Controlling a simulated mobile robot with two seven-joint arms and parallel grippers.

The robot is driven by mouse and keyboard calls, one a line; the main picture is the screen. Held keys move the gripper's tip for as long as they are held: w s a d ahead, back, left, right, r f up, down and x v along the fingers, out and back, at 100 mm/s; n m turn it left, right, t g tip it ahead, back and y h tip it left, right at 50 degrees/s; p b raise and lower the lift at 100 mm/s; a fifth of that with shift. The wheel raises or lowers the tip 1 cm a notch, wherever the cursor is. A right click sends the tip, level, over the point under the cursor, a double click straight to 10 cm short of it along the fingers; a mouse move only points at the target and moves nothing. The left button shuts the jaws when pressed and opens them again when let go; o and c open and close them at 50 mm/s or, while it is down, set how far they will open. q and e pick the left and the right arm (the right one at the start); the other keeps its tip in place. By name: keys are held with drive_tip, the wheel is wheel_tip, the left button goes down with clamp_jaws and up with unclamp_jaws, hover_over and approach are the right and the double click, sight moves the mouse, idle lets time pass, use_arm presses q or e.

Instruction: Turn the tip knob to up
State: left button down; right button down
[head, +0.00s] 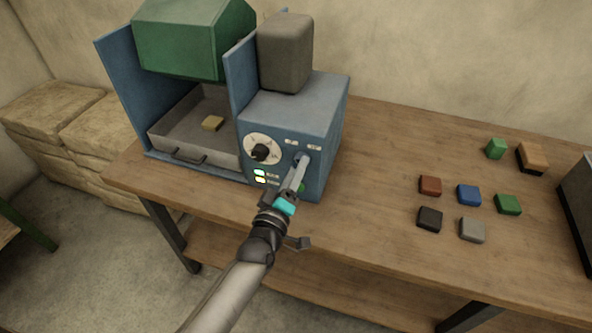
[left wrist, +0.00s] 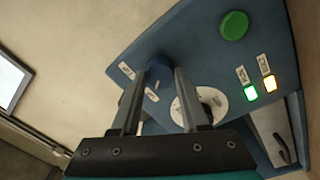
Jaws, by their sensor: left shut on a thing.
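The blue machine (head: 292,105) stands on the workbench, its front panel facing me. A small blue knob (head: 304,158) sits at the panel's upper right, under two small white labels too small to read in the head view. In the left wrist view the knob (left wrist: 158,72) is between the fingers. My left gripper (head: 299,166) is shut on this knob. The fingers partly hide it, so I cannot tell its turned position. My right gripper is not in view.
A black dial (head: 261,152) on a white disc, lit green and yellow lamps (head: 260,180) and a green button (left wrist: 233,25) are close by. Several coloured blocks lie at right; the bench between is clear.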

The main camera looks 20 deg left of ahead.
use_arm(q)
drive_tip(key=shift+c, duration=2)
unclamp_jaws()
drive_tip(key=s, duration=1.5)
drive_tip(key=shift+a+f+p, duration=0.35)
drive_tip(key=shift+a+p, duration=0.05)
